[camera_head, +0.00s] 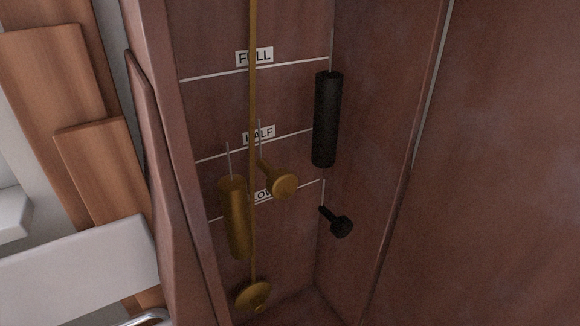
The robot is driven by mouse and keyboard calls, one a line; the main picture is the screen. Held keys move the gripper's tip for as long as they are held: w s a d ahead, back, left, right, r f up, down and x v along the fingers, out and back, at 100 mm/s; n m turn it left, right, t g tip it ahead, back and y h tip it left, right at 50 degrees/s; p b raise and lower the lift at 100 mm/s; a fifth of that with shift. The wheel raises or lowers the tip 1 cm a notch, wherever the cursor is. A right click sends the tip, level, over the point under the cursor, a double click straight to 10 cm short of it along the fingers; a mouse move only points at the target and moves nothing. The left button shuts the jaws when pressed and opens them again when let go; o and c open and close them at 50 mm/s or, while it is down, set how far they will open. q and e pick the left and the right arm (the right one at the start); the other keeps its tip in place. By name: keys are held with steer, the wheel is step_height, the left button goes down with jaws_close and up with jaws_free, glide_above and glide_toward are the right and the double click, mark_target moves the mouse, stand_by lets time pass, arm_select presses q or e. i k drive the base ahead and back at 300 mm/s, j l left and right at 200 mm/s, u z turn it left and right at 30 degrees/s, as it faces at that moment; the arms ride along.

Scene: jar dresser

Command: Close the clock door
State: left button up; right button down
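The clock case (285,110) is open in front, and I look down into its reddish-brown inside. A brass pendulum (253,295) hangs on a long rod. A brass weight (235,215) hangs at the left and a black weight (326,120) at the right. A brass knob-like piece (281,182) and a black one (340,226) show near them. A large reddish-brown panel (500,170) fills the right side. It may be the clock door standing open, but its hinges and outer edge are not visible. Neither of my grippers is visible.
The back wall carries lines labelled FULL (254,57), HALF (259,134) and a partly covered third label. Outside the case at left are wooden boards (60,80) and a pale grey bar (80,268). A shiny curved metal piece (150,317) shows at the bottom edge.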

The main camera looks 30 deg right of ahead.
mark_target(487, 233)
steer(key=k+l+z, duration=0.1)
steer(key=k, duration=0.4)
steer(key=k+l+z, duration=0.1)
steer(key=k, duration=0.4)
steer(key=k+l+z, duration=0.15)
steer(key=k, duration=0.3)
steer(key=k+j+z, duration=0.1)
steer(key=j, duration=0.25)
steer(key=k+j, duration=0.15)
steer(key=j, duration=0.2)
steer(key=k+j+z, duration=0.15)
steer(key=j, duration=0.2)
